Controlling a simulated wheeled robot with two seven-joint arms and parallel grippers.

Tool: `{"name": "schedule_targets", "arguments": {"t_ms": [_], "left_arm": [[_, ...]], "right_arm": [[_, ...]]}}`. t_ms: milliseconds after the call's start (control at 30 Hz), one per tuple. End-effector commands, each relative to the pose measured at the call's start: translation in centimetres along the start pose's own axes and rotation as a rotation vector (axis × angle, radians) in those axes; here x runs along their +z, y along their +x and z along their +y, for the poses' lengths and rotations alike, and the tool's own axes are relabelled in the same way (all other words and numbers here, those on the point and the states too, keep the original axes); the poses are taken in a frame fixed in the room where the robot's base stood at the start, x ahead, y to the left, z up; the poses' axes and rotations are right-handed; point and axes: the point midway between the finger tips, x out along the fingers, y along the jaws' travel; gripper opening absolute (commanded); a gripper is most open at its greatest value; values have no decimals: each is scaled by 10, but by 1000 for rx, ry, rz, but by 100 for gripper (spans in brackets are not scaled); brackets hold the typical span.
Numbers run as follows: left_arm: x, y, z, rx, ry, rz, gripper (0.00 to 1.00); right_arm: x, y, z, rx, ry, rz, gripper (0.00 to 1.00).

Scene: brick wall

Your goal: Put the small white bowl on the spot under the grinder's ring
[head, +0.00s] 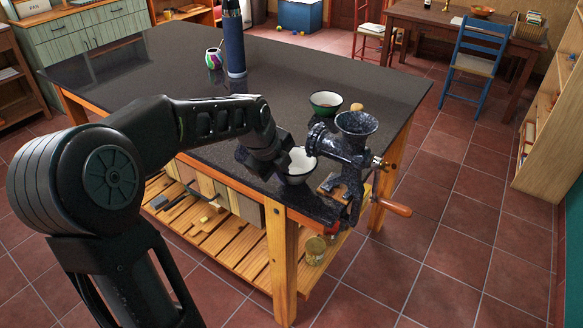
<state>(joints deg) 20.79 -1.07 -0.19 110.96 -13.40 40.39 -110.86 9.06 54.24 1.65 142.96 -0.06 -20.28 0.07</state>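The small white bowl (300,170) is near the front edge of the dark tabletop, at the left of the grinder (345,155). The grinder is dark and speckled, with a funnel on top and a wooden-handled crank, and stands at the table's front right corner. Its ring (316,139) faces left, above and slightly right of the bowl. My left gripper (284,160) is at the bowl's left rim. Its fingers are dark and partly hidden, so I cannot tell whether they grip the rim. The spot under the ring is not clearly visible. My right gripper is not in view.
A tall blue bottle (234,45) and a colourful mug (214,59) stand farther back. The tabletop's left and back right are clear.

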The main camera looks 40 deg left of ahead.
Motion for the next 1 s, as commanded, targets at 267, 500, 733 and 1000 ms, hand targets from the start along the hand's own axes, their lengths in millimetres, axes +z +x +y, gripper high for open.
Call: {"name": "schedule_targets", "arguments": {"t_ms": [267, 500, 733, 1000], "left_arm": [[0, 0, -3, -1, 1, -1, 0], [3, 15, -36, 0, 2, 1, 0], [2, 30, -30, -1, 1, 0, 0], [2, 32, -28, 0, 0, 0, 4]], "right_arm": [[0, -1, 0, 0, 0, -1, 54], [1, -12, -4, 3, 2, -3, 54], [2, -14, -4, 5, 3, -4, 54], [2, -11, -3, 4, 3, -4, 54]]}}
